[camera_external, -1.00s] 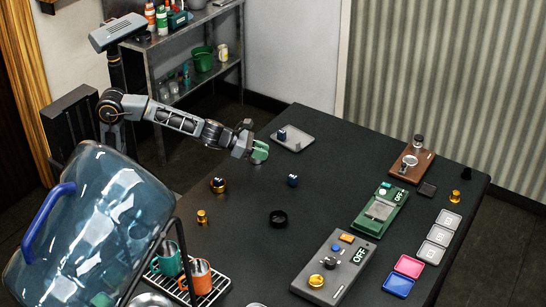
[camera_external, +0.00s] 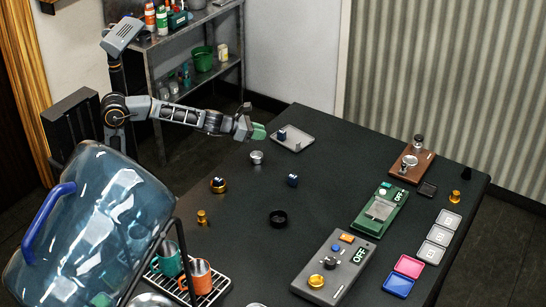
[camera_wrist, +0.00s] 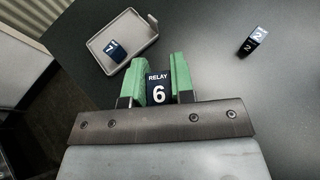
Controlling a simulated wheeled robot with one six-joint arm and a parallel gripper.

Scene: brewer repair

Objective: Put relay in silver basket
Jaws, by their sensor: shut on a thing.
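My gripper (camera_external: 258,131) has green fingers and is raised above the table's back left part. In the wrist view it (camera_wrist: 161,78) is shut on a dark blue relay (camera_wrist: 158,88) marked "RELAY 6". This relay cannot be made out in the external view. A small silver basket (camera_external: 257,157) stands on the table just below and in front of the gripper in the picture, apart from it. The basket is outside the wrist view, and its inside is too small to make out.
A grey tray (camera_external: 298,142) holds a blue block marked 7 (camera_wrist: 115,50). A blue block marked 2 (camera_external: 292,180) lies on the dark table. A gold basket (camera_external: 218,185) and a black ring (camera_external: 278,218) stand nearer. Control boxes and coloured pads line the right side.

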